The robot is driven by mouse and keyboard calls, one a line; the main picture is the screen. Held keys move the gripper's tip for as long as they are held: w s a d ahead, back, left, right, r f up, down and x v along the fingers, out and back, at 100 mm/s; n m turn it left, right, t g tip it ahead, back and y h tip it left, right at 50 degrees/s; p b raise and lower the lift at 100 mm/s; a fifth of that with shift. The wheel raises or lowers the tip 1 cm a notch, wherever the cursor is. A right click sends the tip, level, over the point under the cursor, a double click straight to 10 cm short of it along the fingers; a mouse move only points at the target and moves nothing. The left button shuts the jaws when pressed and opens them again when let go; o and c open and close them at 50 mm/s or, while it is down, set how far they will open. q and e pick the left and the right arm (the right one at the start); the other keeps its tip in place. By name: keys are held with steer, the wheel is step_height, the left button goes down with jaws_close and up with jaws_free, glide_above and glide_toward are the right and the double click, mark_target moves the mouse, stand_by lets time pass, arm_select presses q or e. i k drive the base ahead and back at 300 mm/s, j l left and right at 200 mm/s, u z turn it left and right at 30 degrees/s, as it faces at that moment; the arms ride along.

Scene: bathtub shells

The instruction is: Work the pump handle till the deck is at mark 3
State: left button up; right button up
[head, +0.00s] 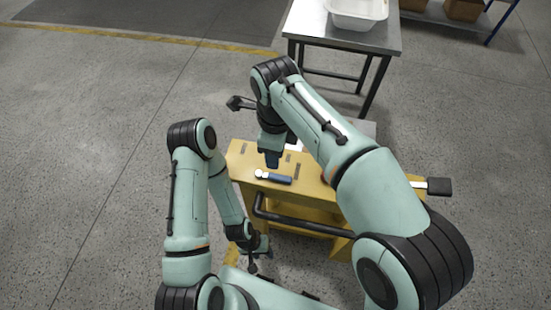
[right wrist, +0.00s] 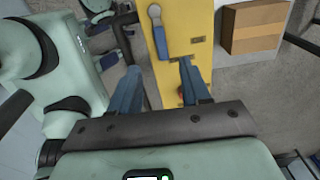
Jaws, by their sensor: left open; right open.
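A yellow cart-like unit (head: 240,160) stands ahead of me. On its yellow top lies a short lever with a blue grip and a pale round end (head: 278,179); it also shows in the right wrist view (right wrist: 160,40). I cannot tell for sure that it is the pump handle. My right gripper (head: 272,160) is open and empty above the top, just behind the lever; its two blue fingers (right wrist: 160,85) are apart in the right wrist view. My left gripper (head: 258,254) is open and empty, low at the unit's front left. The deck's mark cannot be read.
A black bar (head: 300,225) runs along the unit's front. A black-ended white lever (head: 438,186) sticks out at right. A metal table (head: 345,38) with a white tub (head: 357,14) stands behind. A cardboard box (right wrist: 255,28) shows in the right wrist view. Floor at left is free.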

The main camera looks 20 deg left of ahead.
mark_target(436, 186)
steer(key=k, duration=1)
